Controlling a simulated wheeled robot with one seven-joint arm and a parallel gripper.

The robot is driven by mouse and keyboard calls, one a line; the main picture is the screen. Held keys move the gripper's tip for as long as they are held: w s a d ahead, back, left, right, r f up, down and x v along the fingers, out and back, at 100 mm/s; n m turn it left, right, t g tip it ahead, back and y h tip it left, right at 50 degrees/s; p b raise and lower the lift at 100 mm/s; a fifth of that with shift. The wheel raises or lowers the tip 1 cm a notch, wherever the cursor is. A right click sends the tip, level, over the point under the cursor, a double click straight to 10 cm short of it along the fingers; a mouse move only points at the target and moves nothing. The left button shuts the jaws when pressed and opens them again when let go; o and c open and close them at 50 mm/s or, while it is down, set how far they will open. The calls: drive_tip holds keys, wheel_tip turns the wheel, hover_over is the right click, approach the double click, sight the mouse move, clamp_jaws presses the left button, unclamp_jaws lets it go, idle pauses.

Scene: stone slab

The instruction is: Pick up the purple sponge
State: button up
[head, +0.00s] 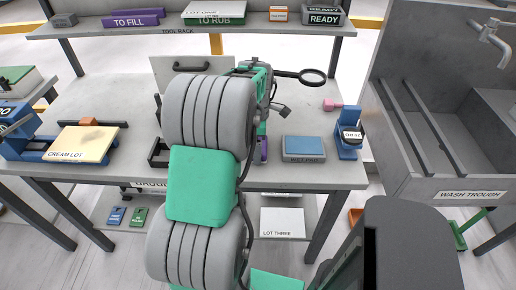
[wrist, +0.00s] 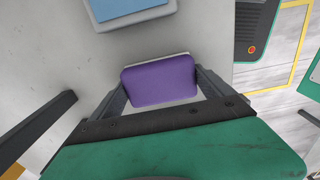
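The purple sponge (wrist: 160,80) is a rounded block lying between the two fingers of my gripper (wrist: 161,84) in the wrist view. A pale edge shows around part of it. The fingers flank its left and right sides, close to or touching it. Whether they press on it is not clear. In the head view a small purple part of the sponge (head: 263,149) shows beside my arm near the table's front edge, and my arm hides the rest. The fingertips are hard to make out there.
A blue pad in a grey tray marked WET PAD (head: 304,148) lies right of the sponge. A blue stand (head: 349,140) is farther right. A magnifier (head: 312,77) and pink item (head: 332,105) lie behind. The tool rack shelf (head: 235,30) spans the back.

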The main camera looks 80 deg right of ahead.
drive_tip(key=c, duration=0.7)
drive_tip(key=shift+o, duration=0.2)
drive_tip(key=shift+r, duration=0.1)
drive_tip(key=shift+r, duration=0.35)
wheel_tip(320, 180, up, 2)
drive_tip(key=shift+r, duration=0.25)
drive_tip(key=a+r, duration=0.2)
drive_tip(key=a+r+b, duration=0.1)
drive_tip(key=a+r, duration=0.1)
drive_tip(key=shift+w+r, duration=0.1)
drive_tip(key=shift+r, duration=0.15)
drive_tip(key=a+r+b, duration=0.1)
drive_tip(key=a+r, duration=0.4)
drive_tip(key=a, duration=0.5)
drive_tip(key=shift+w, duration=0.15)
